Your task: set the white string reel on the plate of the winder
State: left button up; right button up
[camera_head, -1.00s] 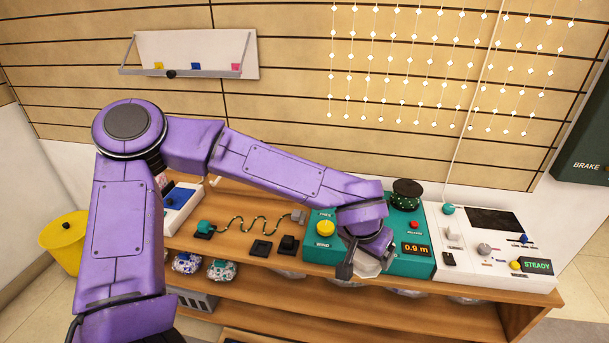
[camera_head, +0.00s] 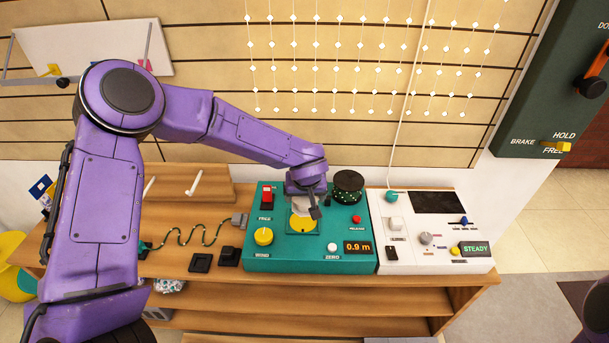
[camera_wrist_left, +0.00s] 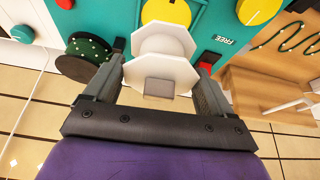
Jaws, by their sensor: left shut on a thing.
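The winder (camera_head: 285,258) is a teal box with a yellow round plate (camera_head: 303,225) on its top. My left gripper (camera_head: 311,205) is over the plate, shut on the white string reel (camera_head: 300,207). In the left wrist view, the reel (camera_wrist_left: 160,72) has octagonal white flanges and sits between the two fingers of the left gripper (camera_wrist_left: 161,62). The yellow plate (camera_wrist_left: 166,11) shows just beyond the reel there. I cannot tell whether the reel touches the plate. My right gripper is not in view.
A black spool with green dotted cord (camera_head: 347,187) stands at the winder's back right. A yellow WIND knob (camera_head: 263,237) and a red FREE switch (camera_head: 267,199) are left of the plate. A white control box (camera_head: 425,258) adjoins on the right.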

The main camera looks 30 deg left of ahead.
pick_arm(q)
jog(key=shift+w+a+f+n+y, duration=0.15)
jog(key=shift+w+a+n, duration=0.15)
jog(key=shift+w+a, duration=0.2)
jog(key=shift+w+a+f+n+y, duration=0.1)
jog(key=shift+w+a+n+y, duration=0.05)
jog(key=shift+w+a+n, duration=0.3)
jog(key=shift+w+f+b, duration=0.15)
jog(key=shift+f+b, duration=0.15)
notch_tip(320, 180, down, 6)
jog(key=b, duration=0.7)
jog(key=shift+d+r, duration=0.1)
jog(key=shift+d, duration=0.05)
jog(key=shift+f, duration=0.5)
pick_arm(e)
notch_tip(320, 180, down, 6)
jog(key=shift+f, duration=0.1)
pick_arm(q)
jog(key=shift+s+r+p, duration=0.15)
jog(key=shift+s+p, duration=0.05)
jog(key=shift+p, duration=0.45)
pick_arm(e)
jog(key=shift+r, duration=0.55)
